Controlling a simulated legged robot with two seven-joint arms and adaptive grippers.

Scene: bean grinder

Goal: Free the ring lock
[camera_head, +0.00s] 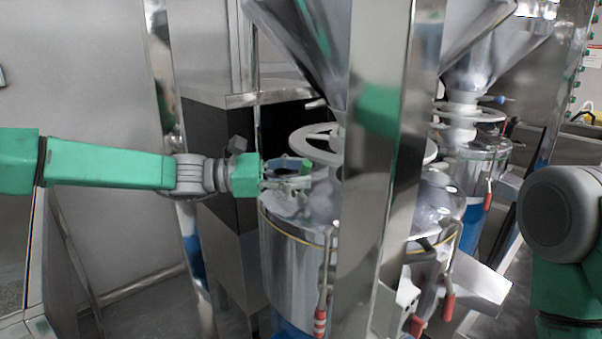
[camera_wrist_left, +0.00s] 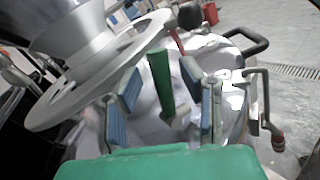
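A pale spoked ring (camera_head: 312,146) sits around the neck under the near steel hopper, above the lid of a round steel drum (camera_head: 285,255). I take it for the ring lock, but cannot be sure. In the left wrist view the ring (camera_wrist_left: 62,108) is large and tilted at the left. My left gripper (camera_head: 288,172) is over the lid's left side, just below the ring. In the left wrist view its blue-padded fingers (camera_wrist_left: 165,100) are apart. A green upright piece (camera_wrist_left: 161,82) shows between them; I cannot tell whether they touch it. My right gripper is out of view.
A shiny upright post (camera_head: 378,200) hides part of the ring and drum. Red-handled clamps (camera_head: 320,318) hang on the drum's side. A second hopper (camera_head: 485,60) stands behind right. A black bent handle (camera_wrist_left: 255,42) rises beyond the lid. My right arm shows at the right edge.

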